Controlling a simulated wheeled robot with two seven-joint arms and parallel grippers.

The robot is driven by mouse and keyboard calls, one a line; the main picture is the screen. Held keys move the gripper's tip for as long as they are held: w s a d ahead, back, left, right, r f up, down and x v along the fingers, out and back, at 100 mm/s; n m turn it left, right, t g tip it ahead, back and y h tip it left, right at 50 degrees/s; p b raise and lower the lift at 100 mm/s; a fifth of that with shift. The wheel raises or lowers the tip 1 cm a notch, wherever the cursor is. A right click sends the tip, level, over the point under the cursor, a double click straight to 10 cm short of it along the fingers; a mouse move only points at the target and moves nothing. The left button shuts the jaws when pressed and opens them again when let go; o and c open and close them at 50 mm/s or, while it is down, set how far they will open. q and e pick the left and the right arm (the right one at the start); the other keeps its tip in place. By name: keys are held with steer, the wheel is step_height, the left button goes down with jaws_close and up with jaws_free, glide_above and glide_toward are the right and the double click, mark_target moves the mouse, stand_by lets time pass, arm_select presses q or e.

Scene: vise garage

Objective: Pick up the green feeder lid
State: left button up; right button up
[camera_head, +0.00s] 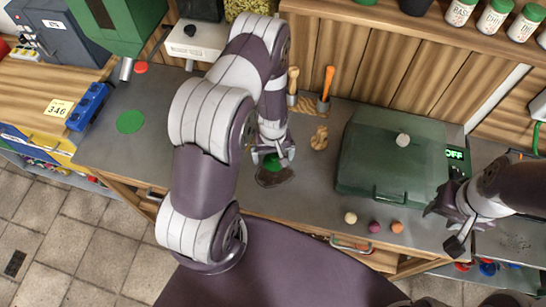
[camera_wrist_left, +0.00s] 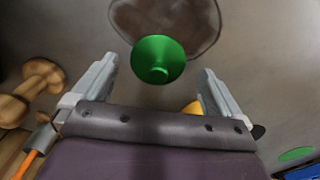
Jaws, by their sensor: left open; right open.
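The green feeder lid (camera_head: 272,162) is a round, cone-like green piece with a small raised middle. In the left wrist view the lid (camera_wrist_left: 158,54) lies in front of a dark, see-through round piece (camera_wrist_left: 168,18), and I cannot tell whether the two are joined. My left gripper (camera_head: 274,152) is over the lid, pointing down. In the left wrist view its open fingers (camera_wrist_left: 158,68) stand to either side of the lid, with gaps showing on both sides. My right gripper (camera_head: 450,222) is open and empty at the right, near the counter's front.
A green lidded grill (camera_head: 390,160) stands right of the lid. Three small balls (camera_head: 374,226) lie before it. A wooden piece (camera_head: 319,138) and holders with tools (camera_head: 325,90) are behind. A flat green disc (camera_head: 130,122) and blue block (camera_head: 88,107) lie left.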

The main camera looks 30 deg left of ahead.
arm_select(q)
steer(key=shift+d+f, duration=0.25)
steer(key=shift+f, duration=0.3)
steer(key=shift+a, duration=0.1)
steer(key=c, duration=1.1)
steer(key=shift+r, duration=0.15)
